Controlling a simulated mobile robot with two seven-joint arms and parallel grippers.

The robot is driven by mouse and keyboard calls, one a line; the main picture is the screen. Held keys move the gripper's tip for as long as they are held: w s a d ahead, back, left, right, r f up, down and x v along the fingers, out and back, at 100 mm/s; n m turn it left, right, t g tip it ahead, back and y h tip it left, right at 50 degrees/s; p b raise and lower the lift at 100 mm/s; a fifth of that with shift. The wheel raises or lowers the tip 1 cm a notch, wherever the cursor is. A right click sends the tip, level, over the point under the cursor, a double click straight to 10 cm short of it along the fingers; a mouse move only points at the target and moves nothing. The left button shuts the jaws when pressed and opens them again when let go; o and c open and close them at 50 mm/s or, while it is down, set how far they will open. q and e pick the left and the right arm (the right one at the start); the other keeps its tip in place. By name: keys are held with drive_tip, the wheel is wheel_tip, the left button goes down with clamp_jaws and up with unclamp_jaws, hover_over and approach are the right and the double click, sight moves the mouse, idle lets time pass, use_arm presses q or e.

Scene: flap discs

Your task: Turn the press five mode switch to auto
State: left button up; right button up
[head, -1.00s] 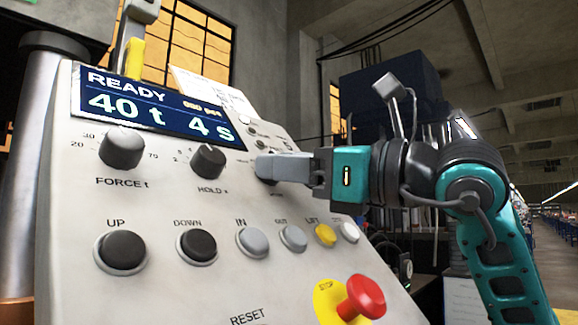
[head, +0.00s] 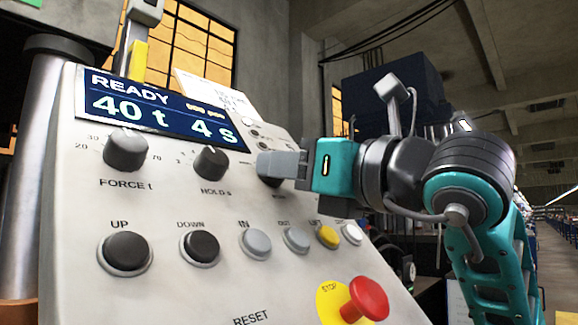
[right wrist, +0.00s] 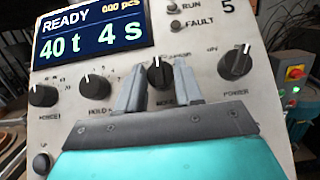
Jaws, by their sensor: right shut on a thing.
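The press panel (head: 180,205) is light grey; a "5" shows at its upper right in the right wrist view. The mode switch (right wrist: 160,73) is a black knob with a pale pointer mark, which points roughly up in that view. My right gripper (right wrist: 158,85) has a finger on either side of the knob and is shut on it. In the head view the right gripper (head: 270,165) reaches in from the right, and its fingers hide most of the knob. The mode label is partly covered. My left gripper is not in view.
The display (head: 160,112) reads READY, 40 t, 4 s. The force knob (head: 126,150) and hold knob (head: 210,162) sit left of the mode switch, the power knob (right wrist: 235,65) right of it. A row of buttons and a red stop button (head: 368,299) lie below.

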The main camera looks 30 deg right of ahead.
drive_tip(key=o, duration=1)
drive_tip(key=shift+o, duration=0.2)
drive_tip(key=v, duration=1.3)
drive_tip(key=shift+b, duration=0.3)
